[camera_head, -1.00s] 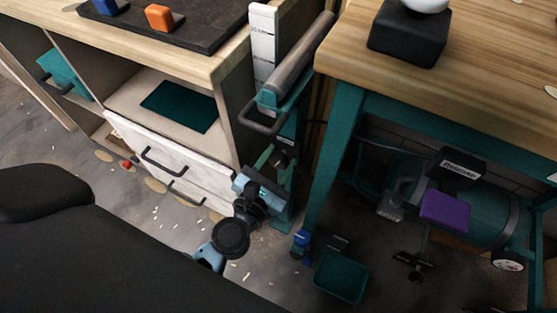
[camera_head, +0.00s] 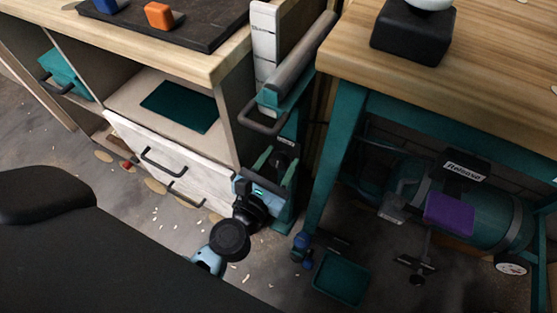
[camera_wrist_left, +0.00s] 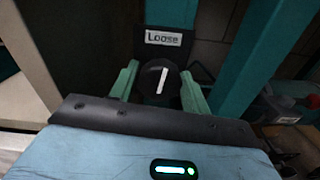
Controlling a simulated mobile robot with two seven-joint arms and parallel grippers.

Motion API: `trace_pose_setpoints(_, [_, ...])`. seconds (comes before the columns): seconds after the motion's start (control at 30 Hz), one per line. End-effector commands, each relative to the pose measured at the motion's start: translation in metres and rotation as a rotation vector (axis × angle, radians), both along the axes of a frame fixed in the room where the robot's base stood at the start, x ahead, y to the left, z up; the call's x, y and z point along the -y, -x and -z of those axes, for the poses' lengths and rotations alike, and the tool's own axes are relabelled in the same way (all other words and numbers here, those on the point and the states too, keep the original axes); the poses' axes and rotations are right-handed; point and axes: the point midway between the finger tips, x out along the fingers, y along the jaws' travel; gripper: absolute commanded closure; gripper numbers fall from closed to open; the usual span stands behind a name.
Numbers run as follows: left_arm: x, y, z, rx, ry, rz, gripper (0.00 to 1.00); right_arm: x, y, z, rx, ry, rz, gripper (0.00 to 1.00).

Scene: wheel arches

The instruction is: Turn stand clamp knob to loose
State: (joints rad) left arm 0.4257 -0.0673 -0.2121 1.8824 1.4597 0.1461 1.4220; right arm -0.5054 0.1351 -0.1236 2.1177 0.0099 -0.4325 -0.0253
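The stand clamp knob (camera_wrist_left: 160,84) is round and black with a white pointer line. In the left wrist view the pointer stands nearly upright, leaning slightly right, its upper end towards a plate marked "Loose" (camera_wrist_left: 163,38). My left gripper (camera_wrist_left: 160,86) has one green finger on each side of the knob. The fingers are spread, and I cannot tell whether either touches it. In the head view the left gripper (camera_head: 277,162) is low at the teal stand (camera_head: 288,205), with the knob (camera_head: 280,160) small and dark between the fingers. My right gripper is not in view.
A cabinet with a white drawer (camera_head: 165,160) stands close on the left. A wooden-topped table with a teal leg (camera_head: 335,150) is close on the right. A grey roller (camera_head: 300,55) and dark handle (camera_head: 262,122) sit above the gripper. A teal tray (camera_head: 340,278) lies on the floor.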

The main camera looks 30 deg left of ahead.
Motion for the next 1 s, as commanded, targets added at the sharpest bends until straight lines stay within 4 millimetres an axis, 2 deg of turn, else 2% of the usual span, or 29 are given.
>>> trace_pose_setpoints(0.03, [0.000, 0.000, 0.000, -0.001, 0.000, 0.000, 0.46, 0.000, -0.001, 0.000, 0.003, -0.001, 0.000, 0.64])
trace_pose_setpoints(0.1, [0.000, 0.000, 0.000, 0.000, -0.001, 0.000, 0.37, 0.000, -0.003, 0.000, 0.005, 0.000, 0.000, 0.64])
trace_pose_setpoints(0.13, [0.000, 0.000, 0.000, 0.000, -0.001, 0.000, 0.36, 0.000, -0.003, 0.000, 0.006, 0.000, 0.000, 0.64])
trace_pose_setpoints(0.47, [0.000, 0.004, 0.001, 0.000, -0.002, 0.000, 0.36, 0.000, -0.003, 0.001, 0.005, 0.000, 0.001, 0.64])
trace_pose_setpoints(0.8, [-0.002, 0.051, 0.003, -0.003, -0.002, 0.002, 0.36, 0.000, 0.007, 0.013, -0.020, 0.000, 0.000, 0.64])
trace_pose_setpoints(1.0, [-0.003, 0.073, 0.002, -0.002, -0.002, 0.001, 0.36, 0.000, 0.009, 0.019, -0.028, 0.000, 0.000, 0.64])
